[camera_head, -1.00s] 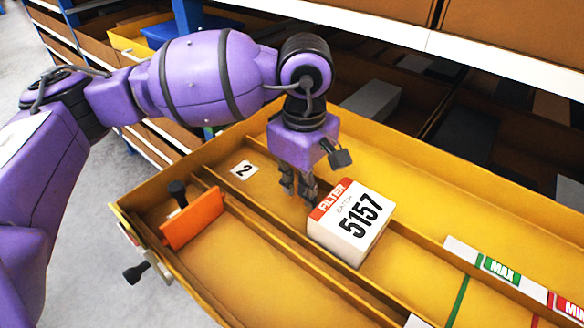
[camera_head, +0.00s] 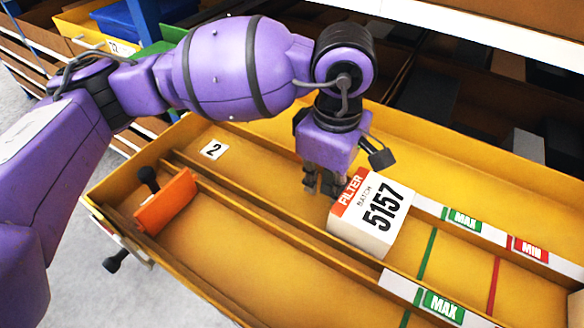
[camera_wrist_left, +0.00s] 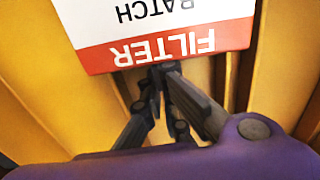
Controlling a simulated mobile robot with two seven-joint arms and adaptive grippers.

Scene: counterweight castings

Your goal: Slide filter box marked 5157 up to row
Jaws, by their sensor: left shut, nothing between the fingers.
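The filter box (camera_head: 371,214) is white with a red band reading FILTER and the number 5157. It sits in the middle lane of the yellow drawer (camera_head: 262,211), short of the green line (camera_head: 427,253). My left gripper (camera_head: 322,187) is shut and empty, its fingers down in the lane at the box's left, red-banded end. In the left wrist view the closed fingertips (camera_wrist_left: 163,70) are against or very close to the box's red edge (camera_wrist_left: 165,45); contact is hard to tell. No row of boxes is clearly in view. My right gripper is out of view.
Lane dividers carry green MAX (camera_head: 462,219) and red MIN (camera_head: 529,248) labels. A red line (camera_head: 494,285) crosses the lane further right. An orange plate (camera_head: 166,202) with a black knob stands at the drawer's left. The lane right of the box looks clear up to the red line.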

